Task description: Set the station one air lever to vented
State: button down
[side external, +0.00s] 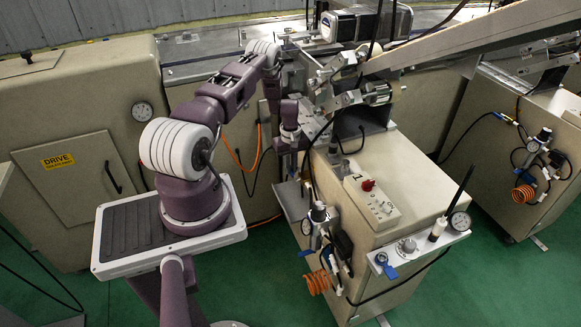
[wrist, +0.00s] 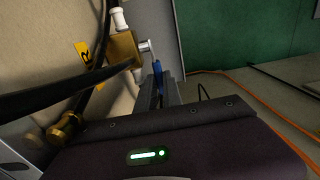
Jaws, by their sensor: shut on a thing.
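In the wrist view, a brass valve (wrist: 125,50) sits against the beige wall with a silver stem on its right side. A blue lever (wrist: 157,72) hangs from the stem. My gripper (wrist: 159,83) is shut on the lever, its dark fingers on either side. The lever's lower part is hidden between the fingers. In the side external view, my gripper (side external: 283,150) is low beside the machine, and the lever there is hidden.
A dark hose crosses in front of the valve, and a yellow tag (wrist: 82,50) hangs nearby. An orange cable (wrist: 245,78) runs along the right. The beige cabinet (side external: 375,190) stands close to my gripper, with a red-knobbed control box (side external: 372,200) on top. Green floor is open in front.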

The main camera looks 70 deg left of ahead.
jog(key=y, duration=0.1)
jog(key=d+r+y, duration=0.1)
jog(key=y, duration=0.2)
jog(key=shift+d+r, duration=0.25)
jog(key=shift+r, duration=0.1)
jog(key=shift+d+r+y, duration=0.2)
jog(key=shift+d+y, duration=0.1)
jog(key=shift+y, duration=0.55)
jog(key=shift+d+r+y, duration=0.2)
jog(key=shift+d+y, duration=0.05)
jog(key=shift+y, duration=0.55)
jog(key=shift+d+r+y, duration=0.2)
jog(key=shift+d+y, duration=0.1)
jog(key=shift+y, duration=0.55)
jog(key=c, duration=1.5)
grip_release()
jog(key=shift+d, duration=0.1)
